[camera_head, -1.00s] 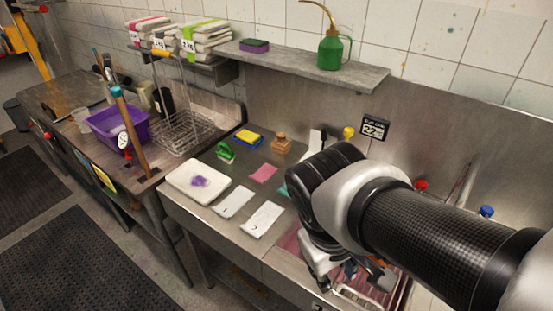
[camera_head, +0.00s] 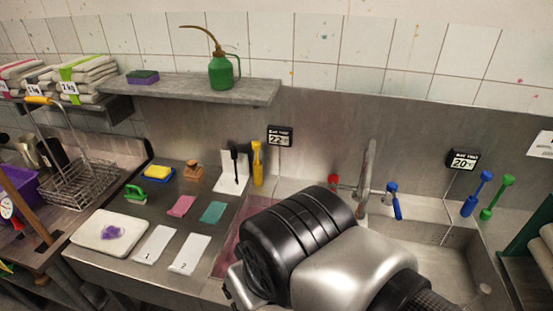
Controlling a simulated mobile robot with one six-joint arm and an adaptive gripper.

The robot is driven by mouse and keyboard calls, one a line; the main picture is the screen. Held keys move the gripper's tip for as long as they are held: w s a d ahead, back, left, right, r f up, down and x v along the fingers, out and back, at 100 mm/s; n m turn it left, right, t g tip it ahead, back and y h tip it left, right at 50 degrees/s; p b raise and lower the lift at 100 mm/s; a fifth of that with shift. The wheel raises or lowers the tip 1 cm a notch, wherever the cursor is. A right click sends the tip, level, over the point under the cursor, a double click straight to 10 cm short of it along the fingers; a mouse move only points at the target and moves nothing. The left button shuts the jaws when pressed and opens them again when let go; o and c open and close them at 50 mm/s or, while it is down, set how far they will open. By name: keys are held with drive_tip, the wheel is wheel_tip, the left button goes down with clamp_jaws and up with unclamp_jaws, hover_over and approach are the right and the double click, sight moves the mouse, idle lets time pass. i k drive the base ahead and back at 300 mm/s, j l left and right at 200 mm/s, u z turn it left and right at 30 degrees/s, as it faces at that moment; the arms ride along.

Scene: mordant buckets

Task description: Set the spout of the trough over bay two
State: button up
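The trough is a steel sink. Its left bay (camera_head: 285,189) holds pinkish liquid and is mostly behind my arm; its right bay (camera_head: 452,262) is partly hidden. I see no bay number. The spout (camera_head: 368,172) is a grey metal pipe between a red tap handle (camera_head: 333,181) and a blue tap handle (camera_head: 392,188). It stands near the divide between the bays; I cannot tell exactly which bay its outlet is over. My gripper is mostly hidden below my wrist, with only a pale part showing at the lower left; its fingertips are not visible. It appears apart from the spout.
Displays reading 22 (camera_head: 280,136) and 20 (camera_head: 462,160) hang on the back wall. Blue (camera_head: 477,194) and green (camera_head: 497,197) handled tools stand at right. A yellow-handled tool (camera_head: 257,163) stands behind the left bay.

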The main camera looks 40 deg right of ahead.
sight(370, 153)
drive_tip(key=z, duration=1.75)
drive_tip(key=i+l+u, duration=0.1)
drive_tip(key=i+l, duration=0.05)
drive_tip(key=i, duration=0.05)
